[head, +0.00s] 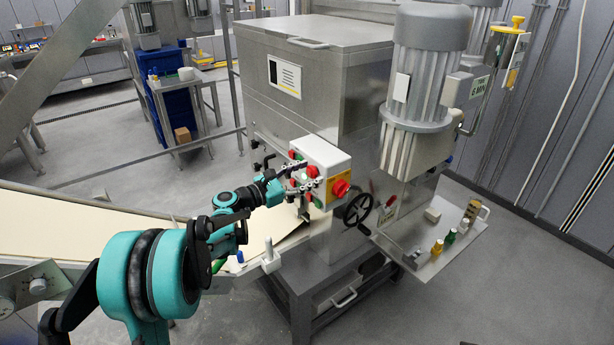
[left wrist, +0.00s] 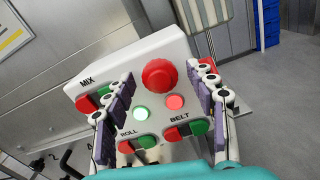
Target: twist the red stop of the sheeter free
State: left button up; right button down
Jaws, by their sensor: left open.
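The red stop (left wrist: 159,76) is a round mushroom button on the white control box (left wrist: 135,62) of the sheeter. In the head view the control box (head: 324,156) is on the side of the steel machine, and my left gripper (head: 306,178) is in front of it, partly covering its buttons. In the left wrist view my left gripper (left wrist: 166,78) is open, with one finger on each side of the stop. Clear gaps show between the fingers and the stop. My right gripper is not in view.
Below the stop are a lit green lamp (left wrist: 142,114), a lit red lamp (left wrist: 175,102) and red-green ROLL and BELT buttons. A red rotary switch (head: 341,188) on yellow is on the box's side. A black handwheel (head: 358,209) is below. A pale belt (head: 70,225) lies left.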

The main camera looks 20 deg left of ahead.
pick_arm(q)
jog(key=c, duration=1.2)
jog(key=shift+o, duration=0.2)
jog(key=shift+m, duration=0.3)
jog(key=m, duration=0.3)
jog(key=shift+m, duration=2.6)
